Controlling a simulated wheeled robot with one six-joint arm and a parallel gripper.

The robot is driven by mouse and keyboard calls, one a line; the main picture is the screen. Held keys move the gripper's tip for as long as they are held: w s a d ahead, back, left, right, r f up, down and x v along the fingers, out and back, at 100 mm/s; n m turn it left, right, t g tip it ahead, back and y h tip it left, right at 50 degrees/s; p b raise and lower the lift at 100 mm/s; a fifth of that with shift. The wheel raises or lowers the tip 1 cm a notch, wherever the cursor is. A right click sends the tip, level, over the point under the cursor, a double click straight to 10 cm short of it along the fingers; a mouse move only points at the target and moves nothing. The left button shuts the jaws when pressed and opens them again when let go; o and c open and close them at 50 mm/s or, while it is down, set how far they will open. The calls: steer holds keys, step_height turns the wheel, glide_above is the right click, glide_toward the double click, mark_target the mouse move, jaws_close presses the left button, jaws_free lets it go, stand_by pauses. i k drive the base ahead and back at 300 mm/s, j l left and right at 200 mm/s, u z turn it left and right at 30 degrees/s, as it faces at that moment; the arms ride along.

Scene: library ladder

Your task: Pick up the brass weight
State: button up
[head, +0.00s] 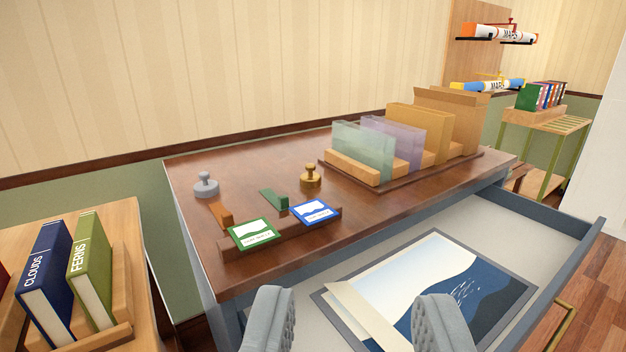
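The brass weight (311,177) is a small gold-coloured piece with a round base and a knob on top. It stands upright on the dark wooden cabinet top (400,200), left of the wooden rack and behind the blue-edged card. My gripper (354,320) shows at the bottom of the view with its two grey fingers spread apart. Nothing shows between the fingers except the open drawer and its print behind them. The gripper is nearer to the camera than the weight and apart from it.
A grey weight (206,185) stands at left. Green (252,233) and blue (315,211) cards lean on a wooden holder in front. A rack (352,170) holds upright panels at right. The open drawer (545,225) juts out, holding a print (465,285). Books (90,270) stand at lower left.

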mark_target(310, 180)
steer(key=i+l+z, duration=0.15)
steer(key=i, duration=0.25)
steer(key=i+l+z, duration=0.1)
steer(key=i+l, duration=0.15)
steer(key=i, duration=0.15)
steer(key=i+l+z, duration=0.15)
steer(key=i, duration=0.25)
